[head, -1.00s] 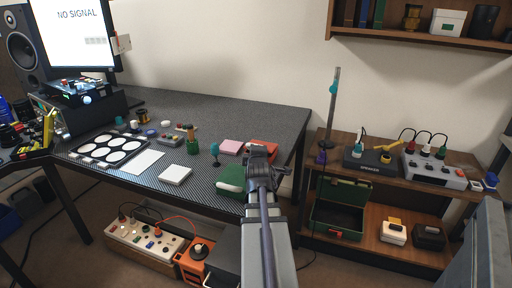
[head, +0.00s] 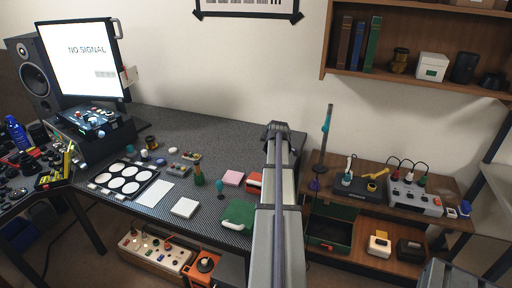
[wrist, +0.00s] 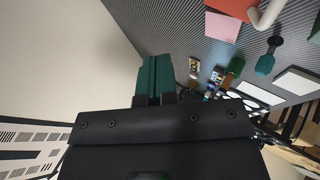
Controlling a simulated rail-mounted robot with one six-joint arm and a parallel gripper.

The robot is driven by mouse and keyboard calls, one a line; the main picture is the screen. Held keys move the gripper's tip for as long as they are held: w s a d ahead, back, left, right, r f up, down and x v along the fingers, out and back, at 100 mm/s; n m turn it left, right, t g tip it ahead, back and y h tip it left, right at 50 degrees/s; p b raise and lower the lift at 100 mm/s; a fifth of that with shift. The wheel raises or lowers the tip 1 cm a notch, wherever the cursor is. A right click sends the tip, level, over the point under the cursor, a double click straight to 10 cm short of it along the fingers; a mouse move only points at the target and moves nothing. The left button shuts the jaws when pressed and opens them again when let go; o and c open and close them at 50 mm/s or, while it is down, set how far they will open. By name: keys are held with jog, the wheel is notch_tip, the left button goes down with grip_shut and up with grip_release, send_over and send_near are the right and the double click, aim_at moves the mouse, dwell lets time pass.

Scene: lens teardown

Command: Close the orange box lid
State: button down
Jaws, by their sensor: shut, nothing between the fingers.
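The orange box (head: 254,181) stands near the right edge of the dark workbench in the head view, partly hidden behind my arm. A pale part shows on it, but I cannot tell how its lid stands. In the wrist view an orange surface (wrist: 229,8) is cut off at the top edge, with a white curved piece (wrist: 266,14) beside it. My gripper (wrist: 154,77) is shut and empty, with its dark green fingers together. In the head view my gripper (head: 276,127) is raised above and beyond the orange box, in front of the wall, apart from the box.
A green case (head: 238,212) and a pink block (head: 233,178) lie close to the orange box. A teal-topped tool (head: 220,188) stands nearby. A wooden shelf unit (head: 380,248) is on the right, with an open dark green box (head: 331,232).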

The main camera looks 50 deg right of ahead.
notch_tip(320, 180, up, 2)
jog(key=w+d+g+y, duration=0.1)
jog(key=w+d+y, duration=0.1)
jog(key=d+y, duration=0.15)
jog(key=a+f+y+b, duration=0.1)
jog(key=a+f+b, duration=0.2)
jog(key=f+b, duration=0.1)
jog(key=a+f+g+y+b, duration=0.1)
jog(key=a+f+y+b, duration=0.1)
jog(key=f+b, duration=0.3)
jog(key=a+f+y+b, duration=0.2)
jog(key=a+f+b, duration=0.2)
jog(key=f+b, duration=0.1)
jog(key=shift+w+a+f+g, duration=0.4)
jog(key=shift+f, duration=0.25)
jog(key=shift+r, duration=0.1)
